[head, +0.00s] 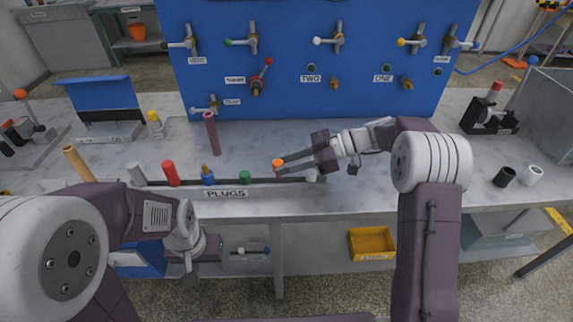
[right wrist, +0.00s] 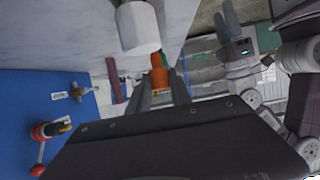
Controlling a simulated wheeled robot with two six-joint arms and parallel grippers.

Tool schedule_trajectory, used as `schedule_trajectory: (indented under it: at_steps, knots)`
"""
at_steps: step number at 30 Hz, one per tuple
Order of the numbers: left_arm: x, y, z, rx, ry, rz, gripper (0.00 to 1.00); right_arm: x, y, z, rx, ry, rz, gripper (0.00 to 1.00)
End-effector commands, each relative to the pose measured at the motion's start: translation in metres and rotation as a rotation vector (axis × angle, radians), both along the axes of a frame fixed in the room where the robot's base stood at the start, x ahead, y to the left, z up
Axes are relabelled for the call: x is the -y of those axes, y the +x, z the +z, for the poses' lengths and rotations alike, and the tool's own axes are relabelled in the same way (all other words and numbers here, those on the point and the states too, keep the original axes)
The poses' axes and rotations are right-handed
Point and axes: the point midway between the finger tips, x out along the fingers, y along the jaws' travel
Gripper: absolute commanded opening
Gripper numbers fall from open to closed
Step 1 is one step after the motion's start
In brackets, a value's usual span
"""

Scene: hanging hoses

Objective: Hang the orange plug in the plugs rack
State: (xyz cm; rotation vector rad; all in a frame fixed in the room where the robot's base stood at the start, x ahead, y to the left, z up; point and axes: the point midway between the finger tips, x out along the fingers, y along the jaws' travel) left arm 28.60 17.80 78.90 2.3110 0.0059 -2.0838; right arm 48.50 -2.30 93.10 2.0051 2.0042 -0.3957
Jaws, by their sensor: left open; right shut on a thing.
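The orange plug (head: 278,164) is between the fingertips of my right gripper (head: 281,165), which is shut on it. The plug is over the plugs rack (head: 262,190), in the gap between the green plug (head: 245,177) and a white plug (head: 311,175). Whether its lower end touches the rack cannot be told. In the right wrist view the orange plug (right wrist: 158,76) shows upright between the fingers, with the white plug (right wrist: 138,27) nearby. My left gripper (head: 190,277) is low at the left, in front of the table edge, open and away from the rack.
The rack also holds a blue plug (head: 207,176), a red plug (head: 170,174) and a grey-white plug (head: 137,174). A blue panel (head: 290,90) with valves stands behind. A dark red post (head: 211,133) rises behind the rack. Black (head: 504,176) and white cylinders (head: 532,175) stand at right.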

Motion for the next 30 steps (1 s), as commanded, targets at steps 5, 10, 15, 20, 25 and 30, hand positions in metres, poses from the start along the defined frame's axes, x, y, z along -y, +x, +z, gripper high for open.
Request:
schedule_trajectory:
  at_steps: [5,10,15,20,25,30]
  knots:
    - [0.0,0.0,0.001,0.0,0.0,0.0,0.52,0.0,0.0,0.001,0.0,0.0,0.0,0.0]
    - [0.0,0.0,0.001,0.0,0.0,0.0,0.52,0.0,0.0,0.0,0.0,0.0,0.0,0.0]
    - [0.0,0.0,-0.003,0.0,0.0,0.0,0.52,0.0,0.0,-0.001,0.0,0.0,0.0,0.0]
    - [0.0,0.0,-0.01,0.0,0.0,0.0,0.52,0.0,0.0,-0.002,0.001,0.0,0.0,0.0]
    - [0.0,0.0,-0.01,0.0,0.0,0.0,0.52,0.0,0.0,0.0,-0.001,0.0,0.0,0.0]
    - [0.0,0.0,-0.01,0.0,0.0,0.0,0.52,0.0,0.0,0.0,0.0,0.0,0.0,0.0]
